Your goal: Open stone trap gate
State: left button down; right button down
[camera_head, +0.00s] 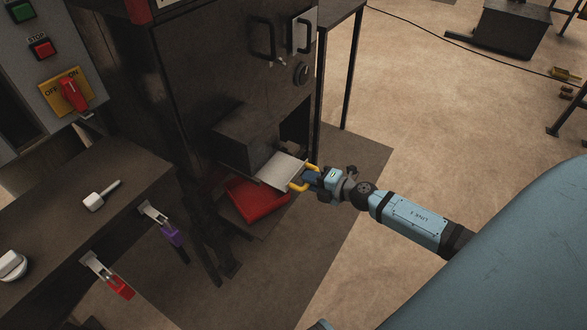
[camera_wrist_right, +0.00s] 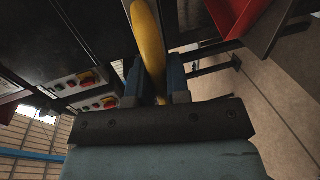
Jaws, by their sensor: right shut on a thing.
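The stone trap gate looks to be the light metal plate (camera_head: 281,171) with a yellow handle (camera_head: 300,186), sticking out of the dark machine's lower side. My right gripper (camera_head: 310,178) is at the handle. In the right wrist view the yellow handle (camera_wrist_right: 148,40) runs between the fingers of my right gripper (camera_wrist_right: 160,85), which is shut on it. How far the plate reaches into the machine is hidden by the dark housing. My left gripper is not in view.
A red tray (camera_head: 258,203) sits below the plate; it also shows in the right wrist view (camera_wrist_right: 232,15). The dark machine (camera_head: 225,75) stands behind. Open floor (camera_head: 440,110) lies to the right.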

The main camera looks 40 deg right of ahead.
jog(key=v, duration=0.2)
jog(key=f+v, duration=0.1)
jog(key=v, duration=0.1)
jog(key=shift+s+d, duration=0.15)
jog(key=shift+s, duration=0.15)
jog(key=c, duration=1.1)
grip_release()
jog(key=p+v, duration=0.1)
jog(key=v, duration=1.2)
jog(key=shift+s+d, duration=0.2)
jog(key=shift+s, duration=0.1)
jog(key=shift+r, duration=0.15)
